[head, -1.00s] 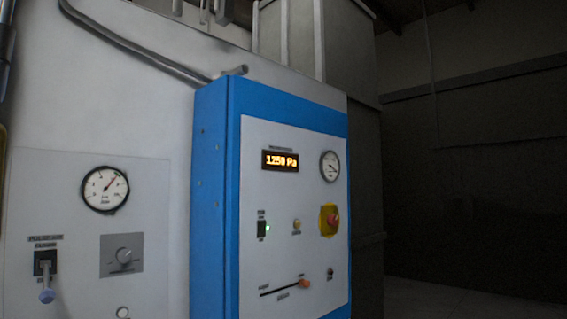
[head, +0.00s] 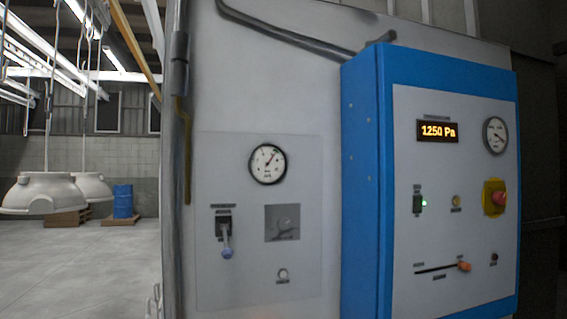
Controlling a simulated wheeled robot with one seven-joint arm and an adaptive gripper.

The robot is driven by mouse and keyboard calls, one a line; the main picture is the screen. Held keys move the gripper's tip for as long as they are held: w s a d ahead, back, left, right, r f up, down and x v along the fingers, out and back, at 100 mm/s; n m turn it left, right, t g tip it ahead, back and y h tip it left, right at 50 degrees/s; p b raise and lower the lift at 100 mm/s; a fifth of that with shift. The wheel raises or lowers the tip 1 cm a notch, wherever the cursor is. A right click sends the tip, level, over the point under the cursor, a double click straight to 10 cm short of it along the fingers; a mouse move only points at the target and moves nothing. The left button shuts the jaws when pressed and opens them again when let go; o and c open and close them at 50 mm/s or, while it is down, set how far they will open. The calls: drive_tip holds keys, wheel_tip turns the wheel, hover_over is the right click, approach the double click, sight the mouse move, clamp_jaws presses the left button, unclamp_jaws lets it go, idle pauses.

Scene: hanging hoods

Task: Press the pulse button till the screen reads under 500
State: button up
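The screen (head: 437,131) glows amber on the blue-framed control box and reads 1250 Pa. Which control is the pulse button I cannot tell, as the labels are too small. A small round pale button (head: 283,274) sits low on the left panel. A yellowish round button or lamp (head: 456,201) and a small dark round control (head: 494,258) are on the blue-framed box. My gripper is not in view.
The left panel has a gauge (head: 268,163), a lever with a blue knob (head: 227,251) and a grey dial (head: 283,222). The box has a red emergency stop (head: 499,198) and an orange-knobbed slider (head: 464,266). Open floor, hanging hoods (head: 42,193) and a blue drum (head: 123,201) lie left.

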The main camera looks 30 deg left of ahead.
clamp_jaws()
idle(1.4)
